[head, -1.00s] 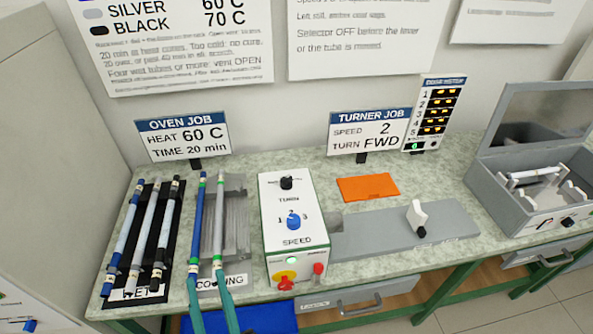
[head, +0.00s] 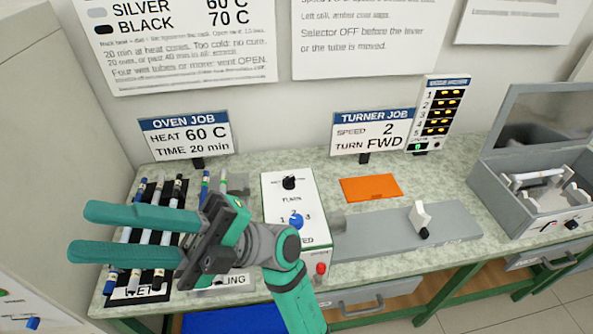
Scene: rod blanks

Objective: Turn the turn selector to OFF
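The turn selector (head: 289,183) is a black knob near the top of the white control box (head: 273,207). It shows above the printed word TURN. Its position marks are too small to read, so I cannot tell which setting it points to. My gripper (head: 83,231) is in front of the box's left side, with its teal fingers pointing left over the wet rack. The fingers are apart with nothing between them. My wrist and arm hide the lower left of the box. The blue speed knob (head: 296,221) stays visible below the selector.
Rods lie on the black wet rack (head: 125,294) and the cooling rack at left, partly behind my gripper. A red lever or button (head: 321,268) is at the box's lower right. The grey turner bed (head: 375,234) extends right. An orange plate (head: 370,188) lies behind it.

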